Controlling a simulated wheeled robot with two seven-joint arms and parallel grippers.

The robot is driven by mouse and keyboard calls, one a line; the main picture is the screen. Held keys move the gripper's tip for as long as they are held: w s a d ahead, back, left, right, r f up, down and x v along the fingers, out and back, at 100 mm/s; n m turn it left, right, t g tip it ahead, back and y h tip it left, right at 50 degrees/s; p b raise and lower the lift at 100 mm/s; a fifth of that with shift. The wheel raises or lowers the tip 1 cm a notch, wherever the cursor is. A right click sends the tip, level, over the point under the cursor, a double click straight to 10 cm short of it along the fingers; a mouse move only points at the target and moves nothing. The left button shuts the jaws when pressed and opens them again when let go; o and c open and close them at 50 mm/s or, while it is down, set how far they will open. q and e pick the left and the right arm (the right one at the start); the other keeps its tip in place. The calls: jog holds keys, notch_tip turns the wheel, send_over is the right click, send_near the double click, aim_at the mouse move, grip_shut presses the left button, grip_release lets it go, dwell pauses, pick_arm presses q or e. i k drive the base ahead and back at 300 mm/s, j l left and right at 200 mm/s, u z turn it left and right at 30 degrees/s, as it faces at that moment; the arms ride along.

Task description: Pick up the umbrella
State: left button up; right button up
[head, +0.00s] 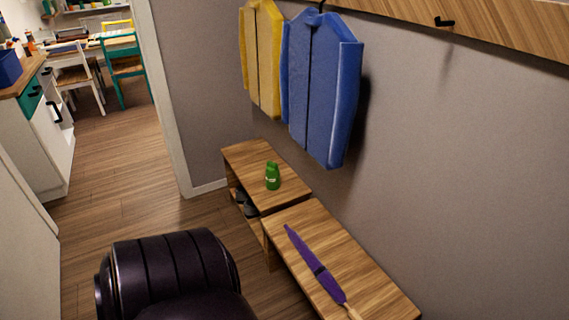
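A closed purple umbrella (317,268) with a dark band lies diagonally on top of the nearer wooden bench (378,288). Its pale wooden handle (351,311) points toward the bottom of the picture, and its tip points up and left. Neither of my grippers shows in the head view.
A green bottle (272,176) stands on the farther bench (245,158), with dark shoes (248,207) on its lower shelf. Yellow (262,60) and blue (320,88) jackets hang on the wall above. Open wood floor (135,190) leads through a doorway to chairs.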

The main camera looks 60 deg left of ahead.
aim_at(321, 273)
jog(key=u, duration=1.5)
jog(key=z, duration=3.15)
jog(key=u, duration=3.05)
jog(key=i+j+z, duration=0.1)
jog(key=z, duration=0.25)
jog(key=j+z, duration=0.25)
jog(key=z, duration=0.15)
jog(key=j+z, duration=0.2)
jog(key=z, duration=0.15)
jog(key=i, duration=0.05)
